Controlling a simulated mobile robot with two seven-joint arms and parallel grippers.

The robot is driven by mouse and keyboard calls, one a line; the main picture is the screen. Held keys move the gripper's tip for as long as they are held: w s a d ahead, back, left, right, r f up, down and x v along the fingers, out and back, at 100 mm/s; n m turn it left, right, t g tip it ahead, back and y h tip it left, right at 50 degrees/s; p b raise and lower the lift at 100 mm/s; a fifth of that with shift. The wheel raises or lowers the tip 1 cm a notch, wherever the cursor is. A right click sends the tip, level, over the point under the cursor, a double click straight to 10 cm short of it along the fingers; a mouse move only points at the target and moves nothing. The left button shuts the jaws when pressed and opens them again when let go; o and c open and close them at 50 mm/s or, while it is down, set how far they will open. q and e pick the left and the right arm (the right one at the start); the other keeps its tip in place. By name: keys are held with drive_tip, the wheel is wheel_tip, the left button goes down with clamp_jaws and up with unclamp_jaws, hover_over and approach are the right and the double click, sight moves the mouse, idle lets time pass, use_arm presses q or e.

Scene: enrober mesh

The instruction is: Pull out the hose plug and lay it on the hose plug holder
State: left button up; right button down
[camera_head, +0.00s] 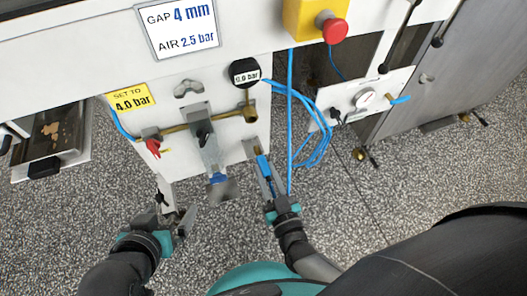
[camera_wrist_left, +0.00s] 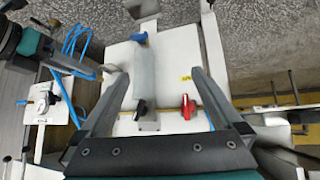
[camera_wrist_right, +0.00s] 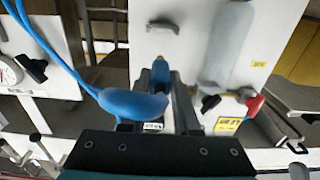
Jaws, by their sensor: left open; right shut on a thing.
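The blue hose plug (camera_head: 264,166) with a brass tip is in my right gripper (camera_head: 267,183), below and apart from the brass outlet (camera_head: 250,112). In the right wrist view the fingers close around the blue plug (camera_wrist_right: 160,70), and its brass tip points at the white panel. A small grey bracket (camera_wrist_right: 162,25) low on that panel looks like the hose plug holder; it is apart from the plug. My left gripper (camera_head: 178,206) is open and empty, low and left of the regulator. The left wrist view shows nothing between its fingers (camera_wrist_left: 158,75).
A grey regulator (camera_head: 208,150) with a blue bottom and a red-handled valve (camera_head: 153,148) are on the panel. The gauge (camera_head: 245,72) reads 0.0 bar. Blue hose loops (camera_head: 318,145) hang right of the panel. Speckled floor (camera_head: 235,235) lies open below.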

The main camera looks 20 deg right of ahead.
sight(261, 162)
drive_tip(key=shift+w+f, duration=0.15)
drive_tip(key=shift+f, duration=0.05)
drive_tip(key=shift+w+f+b, duration=0.2)
drive_tip(key=shift+w+b, duration=0.4)
drive_tip(key=shift+w, duration=0.3)
drive_tip(key=shift+w+a+f+b, duration=0.15)
drive_tip(key=shift+w+b, duration=0.4)
drive_tip(key=shift+w, duration=0.55)
drive_tip(key=shift+w+f, duration=0.25)
drive_tip(key=shift+f+b, duration=0.35)
drive_tip(key=shift+b, duration=0.15)
use_arm(q)
drive_tip(key=w+d+r+t+h, duration=0.1)
drive_tip(key=d+r+t+h, duration=0.1)
drive_tip(key=d+t+h, duration=0.2)
drive_tip(key=shift+w+d+r+t+b, duration=0.3)
drive_tip(key=shift+d+r+t+b, duration=0.1)
drive_tip(key=shift+d+t, duration=1)
use_arm(e)
drive_tip(key=shift+f, duration=0.45)
